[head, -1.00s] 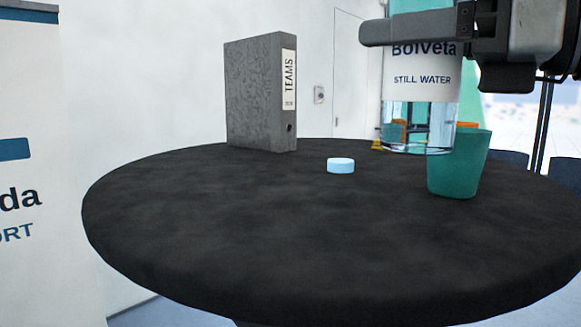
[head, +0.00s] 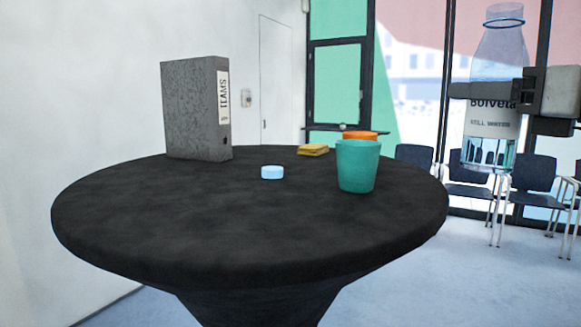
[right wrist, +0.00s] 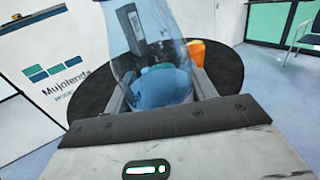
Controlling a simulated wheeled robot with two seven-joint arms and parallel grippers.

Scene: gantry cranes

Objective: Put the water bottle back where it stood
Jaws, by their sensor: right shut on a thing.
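The water bottle (head: 495,55) is clear, with a white "Bolveta Still Water" label and a blue ring near its top. My right gripper (head: 488,91) is shut on it around the upper part of the label and holds it upright in the air, right of the round black table (head: 230,225) in the head view. In the right wrist view the bottle (right wrist: 155,88) shows as translucent blue between the fingers. My left gripper is not in view.
On the table are a grey "TEAMS" binder (head: 190,110), a light blue disc (head: 272,172), a teal cup (head: 357,165), an orange item (head: 360,135) behind it and a yellow item (head: 313,150). The table's front and left are clear. Chairs (head: 467,172) stand behind at right.

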